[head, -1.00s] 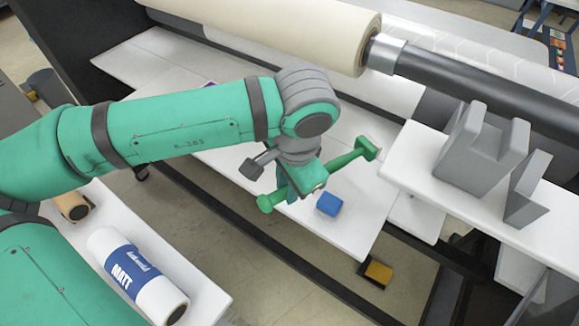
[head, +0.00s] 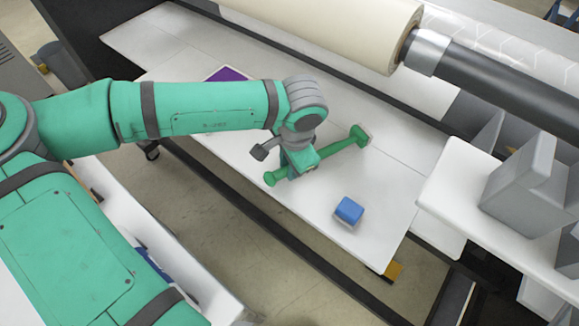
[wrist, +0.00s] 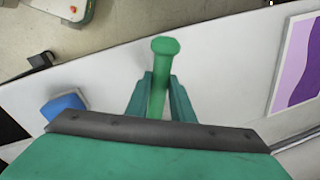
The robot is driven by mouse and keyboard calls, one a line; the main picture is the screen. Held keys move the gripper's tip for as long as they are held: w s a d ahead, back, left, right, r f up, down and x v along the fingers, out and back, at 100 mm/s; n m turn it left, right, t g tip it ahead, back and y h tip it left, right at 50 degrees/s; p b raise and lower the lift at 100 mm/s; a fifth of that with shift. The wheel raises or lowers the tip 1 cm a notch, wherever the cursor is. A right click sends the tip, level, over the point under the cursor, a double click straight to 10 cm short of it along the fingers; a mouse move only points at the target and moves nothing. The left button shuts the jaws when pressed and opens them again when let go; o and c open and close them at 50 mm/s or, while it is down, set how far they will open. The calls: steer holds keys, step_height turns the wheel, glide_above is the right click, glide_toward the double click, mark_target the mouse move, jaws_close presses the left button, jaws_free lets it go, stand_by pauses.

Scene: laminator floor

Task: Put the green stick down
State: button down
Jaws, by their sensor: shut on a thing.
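One end of the stick points toward the top of that view. I cannot tell whether the stick touches the table surface.
A blue block (head: 348,211) sits on the table to the right of my gripper. A purple sheet (head: 227,74) lies at the table's back left. Grey holders (head: 520,175) stand on a white shelf (head: 450,190) at right. A large cream roll (head: 340,25) spans the back.

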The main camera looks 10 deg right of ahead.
step_height(320, 180, down, 2)
steer(key=shift+w+a+f, duration=0.1)
steer(key=shift+s+f, duration=0.15)
steer(key=shift+s, duration=0.15)
steer(key=shift+f, duration=0.1)
steer(key=c, duration=1.5)
jaws_free()
steer(key=shift+c, duration=0.2)
step_height(320, 180, up, 12)
steer(key=s, duration=0.1)
steer(key=shift+s+d, duration=0.3)
steer(key=shift+s, duration=0.05)
